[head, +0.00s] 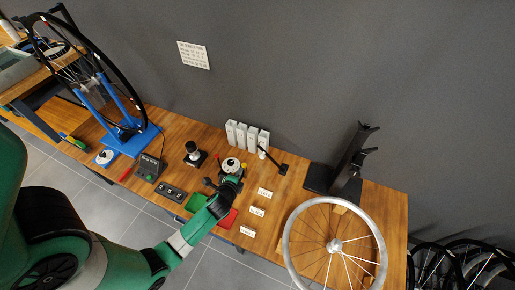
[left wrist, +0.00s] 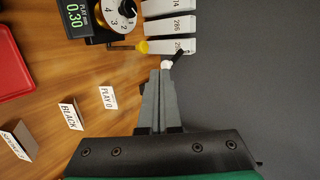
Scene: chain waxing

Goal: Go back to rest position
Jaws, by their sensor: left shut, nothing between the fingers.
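My left arm comes in from the left of the head view, green with dark joints. My left gripper (head: 234,180) is over the middle of the workbench, by a white round dial device (head: 231,165). In the left wrist view the gripper's two grey fingers (left wrist: 160,80) are together with nothing between them. A small white tip (left wrist: 167,64) on a black piece shows just beyond the fingertips; I cannot tell whether they touch. My right gripper is in neither view.
The wooden bench (head: 330,190) carries a blue wheel stand (head: 125,135), white boxes (head: 248,136), a red tray (head: 228,217), a green mat (head: 197,203), small label cards (head: 257,211) and a black stand (head: 340,175). A silver wheel (head: 290,250) is at the right front. A grey wall stands behind.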

